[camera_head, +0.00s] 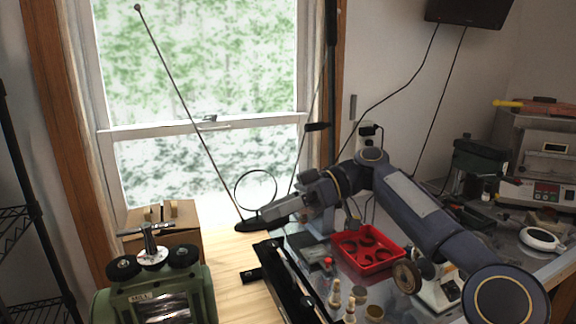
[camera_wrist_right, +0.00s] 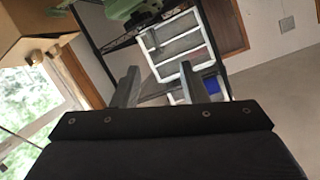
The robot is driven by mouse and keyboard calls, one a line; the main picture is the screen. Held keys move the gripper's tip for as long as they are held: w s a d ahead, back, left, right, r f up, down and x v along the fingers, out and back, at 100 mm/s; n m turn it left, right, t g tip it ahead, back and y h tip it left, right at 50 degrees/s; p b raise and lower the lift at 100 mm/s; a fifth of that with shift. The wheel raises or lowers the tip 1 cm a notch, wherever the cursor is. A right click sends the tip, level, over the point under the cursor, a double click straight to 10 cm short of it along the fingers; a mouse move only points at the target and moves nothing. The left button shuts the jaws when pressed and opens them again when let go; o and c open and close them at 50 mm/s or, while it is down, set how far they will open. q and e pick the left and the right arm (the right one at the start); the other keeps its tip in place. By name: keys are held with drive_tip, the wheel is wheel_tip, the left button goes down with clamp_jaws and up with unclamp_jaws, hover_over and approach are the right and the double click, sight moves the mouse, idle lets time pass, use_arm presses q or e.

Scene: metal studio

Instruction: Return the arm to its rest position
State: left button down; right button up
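My right arm (camera_head: 415,205) comes in from the lower right, bends at the top and reaches left over the bench. Its gripper (camera_head: 268,212) is in front of the window, close to the black antenna base in the picture; I cannot tell whether they touch. In the right wrist view the two fingers of the gripper (camera_wrist_right: 160,85) stand apart with nothing held between them. My left arm and gripper are not in view.
An antenna (camera_head: 190,107) with a loop rises by the window. A red tray (camera_head: 378,266) sits under my right arm. A green mill (camera_head: 107,301) and wooden box (camera_head: 186,238) stand left. A white rack (camera_wrist_right: 166,36) appears beyond the fingers. Bare wood (camera_head: 228,275) shows between mill and bench.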

drive_tip(key=s+d+f+m+t+h, duration=0.5)
drive_tip(key=s+d+f+m, duration=0.4)
drive_tip(key=s, duration=0.5)
drive_tip(key=s+d+f+m+t+h, duration=0.5)
drive_tip(key=s+d+f+m, duration=0.5)
drive_tip(key=s+d+f, duration=0.3)
drive_tip(key=shift+s+d+f, duration=0.4)
drive_tip(key=shift+s+f, duration=0.3)
drive_tip(key=shift+s, duration=0.35)
